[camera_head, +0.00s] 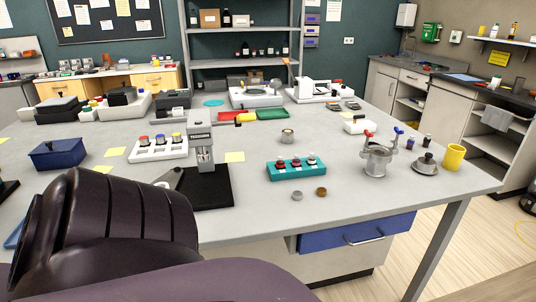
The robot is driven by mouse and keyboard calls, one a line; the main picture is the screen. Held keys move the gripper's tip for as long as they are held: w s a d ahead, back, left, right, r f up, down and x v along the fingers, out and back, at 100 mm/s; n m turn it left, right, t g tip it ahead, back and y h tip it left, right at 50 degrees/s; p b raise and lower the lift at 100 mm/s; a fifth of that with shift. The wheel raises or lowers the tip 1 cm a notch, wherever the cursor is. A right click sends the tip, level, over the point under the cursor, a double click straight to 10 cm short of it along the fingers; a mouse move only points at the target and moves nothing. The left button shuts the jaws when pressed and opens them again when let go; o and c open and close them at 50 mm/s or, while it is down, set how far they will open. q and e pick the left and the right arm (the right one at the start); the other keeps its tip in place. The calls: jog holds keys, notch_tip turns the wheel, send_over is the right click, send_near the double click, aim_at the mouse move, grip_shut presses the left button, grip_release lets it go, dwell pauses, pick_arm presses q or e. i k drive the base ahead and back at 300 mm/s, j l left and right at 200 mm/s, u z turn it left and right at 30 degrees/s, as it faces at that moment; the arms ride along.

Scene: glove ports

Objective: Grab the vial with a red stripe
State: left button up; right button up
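A teal rack (290,176) stands on the grey table right of centre. It holds three small vials with white bodies and dark or reddish tops: a left one (281,164), a middle one (296,162) and a right one (311,160). They are too small to tell which has a red stripe. A white rack (158,155) further left holds a red-topped vial (144,141), a blue-topped one (160,139) and a yellow-topped one (177,138). Part of my dark arm fills the lower left. Neither gripper is in view.
A grey instrument on a black base (215,190) stands between the racks. A metal pot with red and blue handles (377,160), a yellow cup (454,157) and a blue box (56,154) are on the table. Two small caps (321,192) lie before the teal rack. The front right is clear.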

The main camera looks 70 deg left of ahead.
aim_at(280, 163)
jog(key=u, duration=1.85)
